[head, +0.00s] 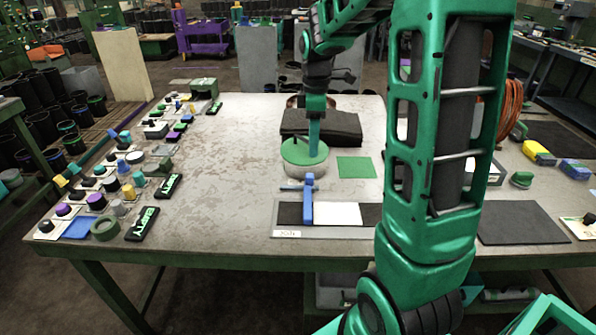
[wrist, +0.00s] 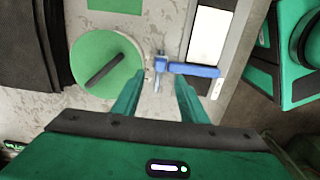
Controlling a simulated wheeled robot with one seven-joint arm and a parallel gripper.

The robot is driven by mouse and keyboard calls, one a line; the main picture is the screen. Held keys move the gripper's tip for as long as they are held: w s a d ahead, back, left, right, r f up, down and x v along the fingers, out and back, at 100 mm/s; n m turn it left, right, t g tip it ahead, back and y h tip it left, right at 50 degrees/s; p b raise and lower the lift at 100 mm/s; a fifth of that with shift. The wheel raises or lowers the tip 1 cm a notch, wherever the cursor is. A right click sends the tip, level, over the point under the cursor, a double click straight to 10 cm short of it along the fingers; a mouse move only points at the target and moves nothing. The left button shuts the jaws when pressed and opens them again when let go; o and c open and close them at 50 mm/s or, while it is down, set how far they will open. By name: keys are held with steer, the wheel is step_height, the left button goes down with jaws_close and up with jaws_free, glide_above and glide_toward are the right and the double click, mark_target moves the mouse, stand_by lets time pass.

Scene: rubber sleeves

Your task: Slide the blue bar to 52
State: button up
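The blue bar (head: 308,205) lies across a flat slide panel (head: 352,232) with dark and white sections, near the table's front edge. A small label sits at the panel's lower left; its writing is too small to read. My gripper (head: 314,152) points down over a round green-topped can, farther back than the bar. In the wrist view my gripper (wrist: 157,92) has its two fingers apart with nothing held.
A dark foam block (head: 322,128) and a green square (head: 356,167) lie behind. Many small parts and EMPTY signs (head: 143,223) line the table's left. A black mat (head: 520,223) lies right.

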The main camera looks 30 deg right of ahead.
mark_target(310, 175)
steer(key=f, duration=1)
steer(key=shift+w+a+f, duration=0.1)
steer(key=shift+a+f, duration=0.2)
jaws_close()
